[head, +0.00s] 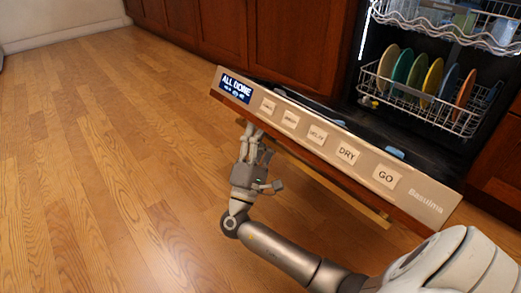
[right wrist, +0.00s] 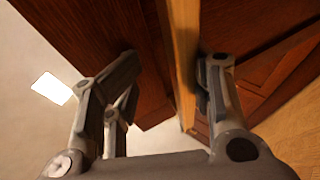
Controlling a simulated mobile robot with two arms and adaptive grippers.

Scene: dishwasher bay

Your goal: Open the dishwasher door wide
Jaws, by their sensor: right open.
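The dishwasher door (head: 330,138) is tilted partway down, with a pale control panel of labelled buttons along its upper edge and a small screen reading "ALL DONE" at its left end. A light wooden bar handle (head: 375,214) runs along the door's outer face, below the panel. My right gripper (head: 251,140) reaches up to the left part of the door from below. In the right wrist view, the open right gripper (right wrist: 165,85) has the bar handle (right wrist: 183,60) between its fingers, nearer the right finger. Contact cannot be told. My left gripper is not in view.
Behind the door, the upper rack (head: 450,30) and the lower rack (head: 415,98) hold dishes, with several coloured plates standing in the lower one. Dark red wooden cabinets (head: 220,35) stand to the left of the dishwasher. The wooden floor (head: 100,170) is clear on the left.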

